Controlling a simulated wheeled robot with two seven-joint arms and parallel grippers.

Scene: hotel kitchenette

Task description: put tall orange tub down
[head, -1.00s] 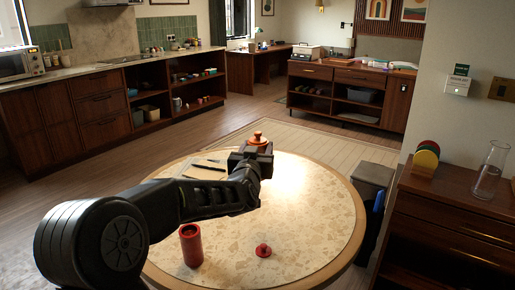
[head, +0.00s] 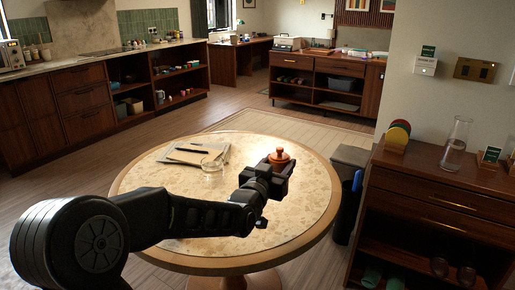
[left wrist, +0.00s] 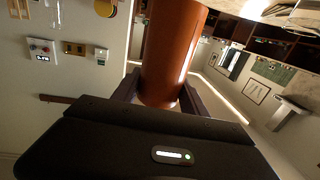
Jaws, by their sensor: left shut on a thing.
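The tall orange tub (head: 279,157) shows in the head view as an orange lid with a round knob, rising above my left gripper (head: 277,172). Its lower body is hidden by the gripper there. In the left wrist view the tub (left wrist: 172,50) is a smooth orange cylinder between the two dark fingers of my left gripper (left wrist: 160,98), which is shut on it. The tub is over the right part of the round table (head: 305,215). I cannot tell whether its base touches the tabletop. My right gripper is not in view.
The tabletop right of the gripper is bare. A dark bin (head: 347,190) and a wooden dresser (head: 430,185) with a glass carafe (head: 456,142) stand to the right.

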